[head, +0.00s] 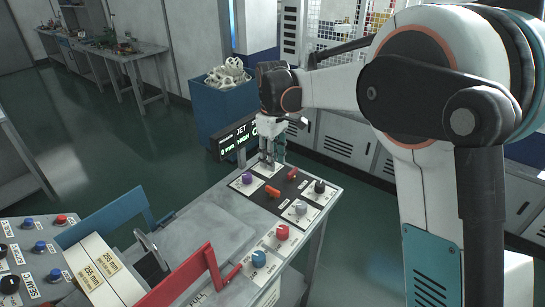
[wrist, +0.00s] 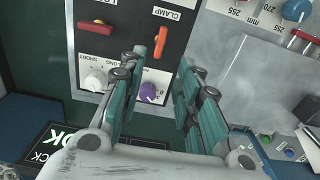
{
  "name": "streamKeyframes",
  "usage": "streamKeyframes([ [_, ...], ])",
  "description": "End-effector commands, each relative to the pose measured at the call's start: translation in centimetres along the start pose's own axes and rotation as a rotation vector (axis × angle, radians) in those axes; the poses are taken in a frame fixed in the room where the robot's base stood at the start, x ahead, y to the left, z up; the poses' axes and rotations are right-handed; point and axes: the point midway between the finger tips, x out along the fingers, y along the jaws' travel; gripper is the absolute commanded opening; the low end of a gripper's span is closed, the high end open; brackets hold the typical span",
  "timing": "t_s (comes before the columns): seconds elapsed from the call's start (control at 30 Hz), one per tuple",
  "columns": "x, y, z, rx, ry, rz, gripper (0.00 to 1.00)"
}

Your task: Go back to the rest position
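My gripper (head: 270,157) hangs at the far end of the control panel (head: 262,202) in the head view, beside the dark display. In the wrist view my gripper (wrist: 162,60) has its two green-sided fingers apart, with nothing held between them. Beyond the fingertips lie the panel's orange clamp switch (wrist: 161,43) and purple knob (wrist: 152,93). A white knob (wrist: 95,82) is left of the left finger. From the head, the fingers partly overlap the panel's far edge, and I cannot tell whether they touch it.
The display (head: 238,138) stands close beside my gripper. A blue bin (head: 222,108) of pale rings is behind it. Open green floor (head: 110,140) lies at left.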

Motion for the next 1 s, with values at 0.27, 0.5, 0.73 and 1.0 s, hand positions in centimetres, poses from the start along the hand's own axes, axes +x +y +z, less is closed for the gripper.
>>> streamKeyframes([
  [0.27, -2.3, -0.3, 3.3, 0.078, 0.041, 0.030, 0.31],
  [0.5, -5.6, -1.5, 9.7, 0.233, 0.129, 0.087, 0.31],
  [0.73, -7.2, -3.5, 15.9, 0.383, 0.219, 0.138, 0.31],
  [1.0, -7.2, -6.5, 22.9, 0.554, 0.328, 0.192, 0.31],
])
